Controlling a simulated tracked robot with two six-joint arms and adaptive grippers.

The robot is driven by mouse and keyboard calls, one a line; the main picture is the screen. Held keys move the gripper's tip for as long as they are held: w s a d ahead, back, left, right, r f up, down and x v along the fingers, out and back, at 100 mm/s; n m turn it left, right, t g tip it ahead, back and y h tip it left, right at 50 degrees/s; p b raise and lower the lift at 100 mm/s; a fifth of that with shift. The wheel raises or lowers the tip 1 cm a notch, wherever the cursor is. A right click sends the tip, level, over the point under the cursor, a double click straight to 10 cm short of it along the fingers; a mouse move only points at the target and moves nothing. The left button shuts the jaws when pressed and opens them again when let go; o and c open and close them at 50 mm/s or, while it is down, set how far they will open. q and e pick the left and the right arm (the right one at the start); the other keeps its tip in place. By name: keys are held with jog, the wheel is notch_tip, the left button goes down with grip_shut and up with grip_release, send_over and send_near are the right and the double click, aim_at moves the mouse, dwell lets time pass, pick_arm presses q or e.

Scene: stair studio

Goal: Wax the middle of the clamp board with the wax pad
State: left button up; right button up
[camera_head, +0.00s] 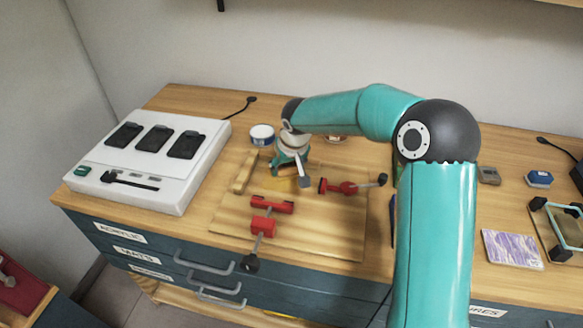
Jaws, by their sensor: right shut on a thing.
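The clamp board (325,228) is a pale wooden board lying flat on the bench, with red clamps on it. My right gripper (290,178) points down over the middle of the board and is shut on the wax pad, which is mostly hidden by the fingers. A yellow patch (281,184) shows just below the fingers; I cannot tell whether it is the pad or a mark on the board. One red clamp (262,226) is at the front and another (345,187) is to the right of the gripper. My left gripper is not in view.
A white box with black pads (150,155) stands left of the board. A round tin (262,135) is behind it. A wooden strip (244,172) lies on the board's left. A purple-white tile (512,249) and a blue block (538,179) lie at right.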

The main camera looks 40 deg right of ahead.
aim_at(273, 178)
jog(key=shift+w+a+f+b, duration=0.1)
jog(key=shift+w+a+b, duration=0.1)
jog(key=shift+a+b, duration=0.45)
jog(key=shift+s+a+b, duration=0.15)
jog(key=shift+s+b, duration=0.05)
jog(key=shift+b, duration=0.25)
jog(key=shift+s+a+b, duration=0.4)
jog(key=shift+s+a, duration=0.15)
jog(key=shift+s, duration=0.1)
jog(key=shift+s+a+b, duration=0.55)
jog(key=shift+a+b, duration=0.1)
jog(key=shift+b, duration=0.15)
jog(key=shift+s+a+b, duration=0.5)
jog(key=shift+a+b, duration=0.05)
jog(key=shift+a, duration=0.05)
jog(key=shift+s+a, duration=0.25)
jog(key=shift+w+a, duration=0.65)
jog(key=shift+w, duration=0.2)
jog(key=shift+w+d+p, duration=0.85)
jog(key=shift+w+d, duration=0.35)
jog(key=shift+d, duration=0.3)
jog(key=shift+w+d+p, duration=0.75)
jog(key=shift+w+d, duration=0.1)
jog(key=shift+d, duration=0.2)
jog(key=shift+w+d, duration=0.3)
jog(key=shift+d, duration=0.05)
jog(key=shift+r+p, duration=2.15)
jog(key=shift+r, duration=0.9)
